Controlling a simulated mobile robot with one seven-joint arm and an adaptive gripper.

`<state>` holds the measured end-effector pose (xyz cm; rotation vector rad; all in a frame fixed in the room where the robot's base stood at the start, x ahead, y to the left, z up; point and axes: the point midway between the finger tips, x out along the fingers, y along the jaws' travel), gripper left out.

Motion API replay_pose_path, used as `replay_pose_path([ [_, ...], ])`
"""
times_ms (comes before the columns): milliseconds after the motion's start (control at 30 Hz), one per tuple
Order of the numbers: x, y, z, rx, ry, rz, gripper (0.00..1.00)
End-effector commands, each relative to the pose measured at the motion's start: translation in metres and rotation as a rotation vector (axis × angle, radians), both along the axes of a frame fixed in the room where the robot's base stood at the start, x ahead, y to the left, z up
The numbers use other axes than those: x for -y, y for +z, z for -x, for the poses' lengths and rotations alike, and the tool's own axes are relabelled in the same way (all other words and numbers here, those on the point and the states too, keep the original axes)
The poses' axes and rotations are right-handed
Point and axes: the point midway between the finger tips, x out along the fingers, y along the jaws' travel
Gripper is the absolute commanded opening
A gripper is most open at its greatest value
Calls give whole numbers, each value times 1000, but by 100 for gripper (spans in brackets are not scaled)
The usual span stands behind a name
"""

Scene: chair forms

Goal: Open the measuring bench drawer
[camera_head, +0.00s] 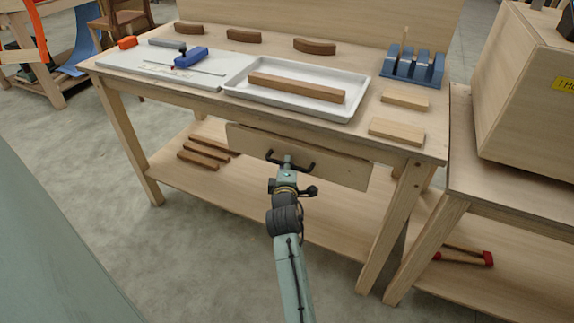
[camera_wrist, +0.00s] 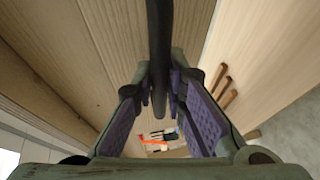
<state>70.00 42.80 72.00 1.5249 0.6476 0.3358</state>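The measuring bench (camera_head: 100,75) has a wide, pale wooden drawer front (camera_head: 335,166) under its top, with a dark bar handle (camera_head: 303,168). I cannot tell whether the drawer stands slightly out or is fully closed. My gripper (camera_head: 287,163) is at the middle of the handle, in front of the drawer. In the wrist view the dark handle (camera_wrist: 158,30) runs down from the top between the two fingertips (camera_wrist: 160,85), which are close against it on both sides. The drawer's inside is hidden.
On the bench top are a white tray (camera_head: 237,92) with a wooden bar (camera_head: 295,86), a blue rack (camera_head: 412,68) and loose wood pieces. Wooden strips (camera_head: 205,151) lie on the lower shelf. Another bench (camera_head: 510,195) stands close at right. The floor (camera_head: 180,240) before the bench is clear.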

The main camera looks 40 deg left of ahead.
Motion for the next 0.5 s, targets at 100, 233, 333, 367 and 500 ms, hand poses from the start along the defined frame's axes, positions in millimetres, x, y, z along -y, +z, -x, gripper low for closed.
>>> replay_pose_path([
  [100,0,0,0,0,0,0,2],
  [233,0,0,0,0,0,0,0],
  [333,0,0,0,0,0,0,0],
  [367,0,0,0,0,0,0,0],
  [500,0,0,0,-1,0,-1,0],
])
